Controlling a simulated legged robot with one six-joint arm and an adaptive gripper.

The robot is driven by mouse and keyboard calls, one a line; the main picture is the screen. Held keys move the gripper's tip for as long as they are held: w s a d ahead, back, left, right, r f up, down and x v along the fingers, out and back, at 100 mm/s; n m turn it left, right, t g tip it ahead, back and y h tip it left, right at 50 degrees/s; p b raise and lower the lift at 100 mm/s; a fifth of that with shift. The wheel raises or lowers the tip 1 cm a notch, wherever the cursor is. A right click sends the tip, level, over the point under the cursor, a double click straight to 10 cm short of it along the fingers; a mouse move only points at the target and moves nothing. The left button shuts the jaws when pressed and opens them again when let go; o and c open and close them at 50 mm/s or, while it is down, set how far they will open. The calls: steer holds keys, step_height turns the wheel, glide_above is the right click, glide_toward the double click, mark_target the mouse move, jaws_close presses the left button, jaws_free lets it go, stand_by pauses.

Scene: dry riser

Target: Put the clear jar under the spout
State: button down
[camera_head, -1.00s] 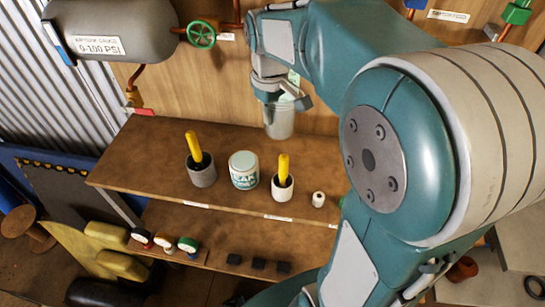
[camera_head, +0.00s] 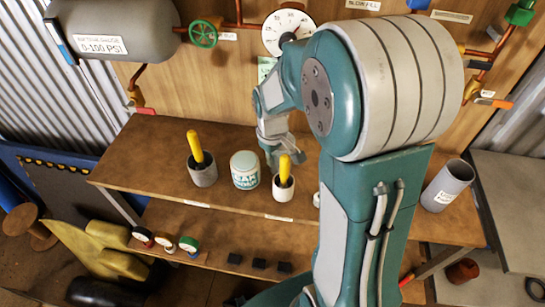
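My gripper (camera_head: 280,153) points down low over the wooden bench, behind the white cup with a yellow handle. Its fingertips are partly hidden, and I cannot tell whether they are open or shut. I cannot make out the clear jar; it may be hidden behind the cup or the gripper. I cannot pick out the spout for certain. More copper pipe with an orange lever (camera_head: 493,103) is on the wall at right.
On the bench (camera_head: 140,170) stand a grey cup with a yellow handle (camera_head: 202,172), a labelled tin (camera_head: 245,170) and the white cup (camera_head: 283,188). A grey labelled cylinder (camera_head: 447,185) stands at right. Small gauges (camera_head: 165,243) sit on the lower shelf (camera_head: 220,232).

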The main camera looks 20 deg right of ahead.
steer(key=c, duration=0.8)
jaws_free()
steer(key=shift+f, duration=0.1)
